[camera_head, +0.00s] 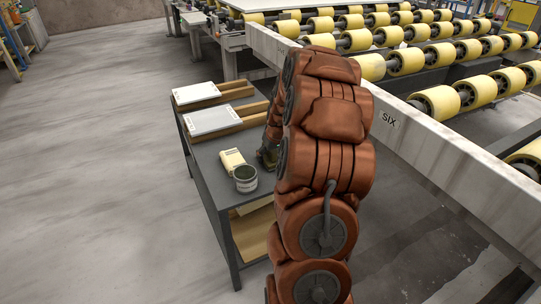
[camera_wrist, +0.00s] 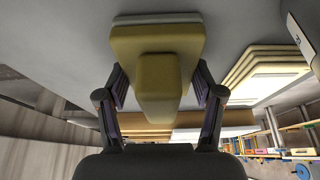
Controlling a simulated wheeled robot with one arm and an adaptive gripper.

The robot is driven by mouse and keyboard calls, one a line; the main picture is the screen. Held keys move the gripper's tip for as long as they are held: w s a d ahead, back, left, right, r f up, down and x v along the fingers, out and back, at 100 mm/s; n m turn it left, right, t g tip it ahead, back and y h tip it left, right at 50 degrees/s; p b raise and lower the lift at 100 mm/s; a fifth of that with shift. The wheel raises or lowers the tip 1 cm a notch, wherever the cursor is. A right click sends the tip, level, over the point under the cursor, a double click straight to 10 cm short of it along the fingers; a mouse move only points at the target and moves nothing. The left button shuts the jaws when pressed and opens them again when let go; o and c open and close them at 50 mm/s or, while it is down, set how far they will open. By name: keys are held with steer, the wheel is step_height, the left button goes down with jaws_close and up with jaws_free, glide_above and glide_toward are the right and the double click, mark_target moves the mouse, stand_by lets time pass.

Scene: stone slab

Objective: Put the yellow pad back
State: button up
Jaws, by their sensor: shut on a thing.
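The yellow pad (camera_wrist: 157,38) fills the top middle of the wrist view, with a pale strip along its far edge and a raised block toward me. My gripper (camera_wrist: 158,82) has one finger on each side of it and is shut on it. In the head view my gripper (camera_head: 268,157) is low over the dark table (camera_head: 207,163), mostly hidden behind my arm. A pale yellow block (camera_head: 231,160) shows on the table just left of it. I cannot tell whether this is the held pad.
Two white-topped boards with wooden parts (camera_head: 212,120) (camera_head: 197,93) lie farther back on the table. Open floor lies left.

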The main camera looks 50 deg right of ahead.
steer(key=shift+f, duration=0.1)
steer(key=o, duration=1.1)
steer(key=p+v, duration=0.2)
steer(key=v, duration=1)
steer(key=s+a+n+g+y, duration=0.15)
steer(key=s+a, duration=0.25)
steer(key=a, duration=0.8)
steer(key=s+a+n+g+y, duration=0.1)
steer(key=s+a+g, duration=0.15)
steer(key=a, duration=1.05)
steer(key=s+a+g, duration=0.1)
steer(key=s+a, duration=0.2)
steer(key=s, duration=0.4)
steer(key=s+a+n+g, duration=0.1)
steer(key=s+a, duration=0.3)
steer(key=s, duration=0.2)
steer(key=s+a+g+h, duration=0.1)
steer(key=s+a+g, duration=0.1)
steer(key=s+a, duration=0.2)
steer(key=shift+s+f+n, duration=0.15)
steer(key=shift+s, duration=0.75)
steer(key=shift+s+f+n, duration=0.1)
steer(key=shift+s, duration=0.8)
